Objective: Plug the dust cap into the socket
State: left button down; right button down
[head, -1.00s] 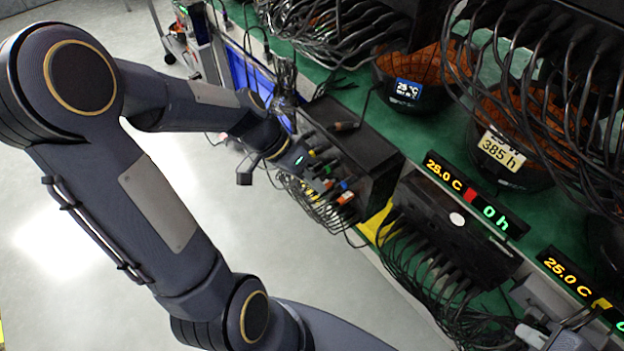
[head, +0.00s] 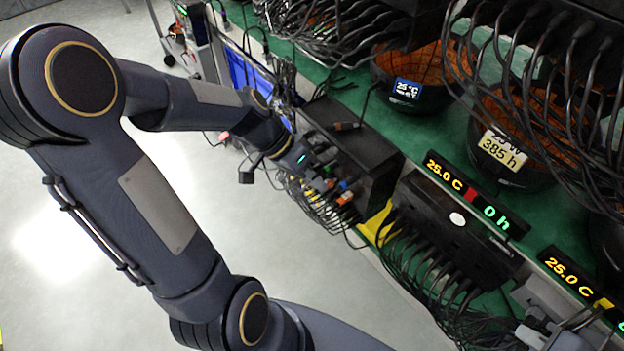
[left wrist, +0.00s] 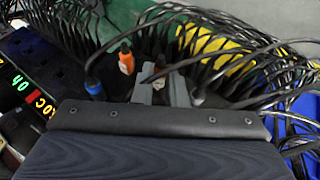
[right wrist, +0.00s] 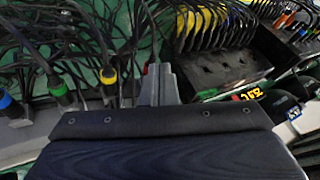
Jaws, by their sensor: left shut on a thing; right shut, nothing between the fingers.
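My left gripper (head: 322,183) is at the plug row on the front of a black box (head: 375,160). In the left wrist view its fingers (left wrist: 161,88) are shut on a small dark thing (left wrist: 160,64). The fingers hide most of it, so I cannot tell if it is the dust cap or how far it sits in a socket. An orange-ringed plug (left wrist: 126,60) and a blue plug (left wrist: 93,84) stand just left of it. My right gripper (right wrist: 158,84) is shut and empty in the right wrist view. I cannot make out the target socket.
Dense black cables (head: 435,270) hang along the rack front. Yellow-, blue- and green-ringed plugs (right wrist: 108,76) stand left of my right gripper. Displays (head: 475,195) line the green shelf edge. Bare floor (head: 310,270) lies in front of the rack.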

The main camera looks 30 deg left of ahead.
pick_arm(q)
jog(key=shift+w+d, duration=0.1)
jog(key=shift+w, duration=0.25)
jog(key=c, duration=1.4)
grip_release()
jog(key=shift+r, duration=0.1)
jog(key=p+v, duration=0.1)
jog(key=v, duration=0.6)
jog(key=shift+s+a+r+p, duration=0.1)
jog(key=shift+a+r+p, duration=0.15)
jog(key=shift+a+p, duration=0.1)
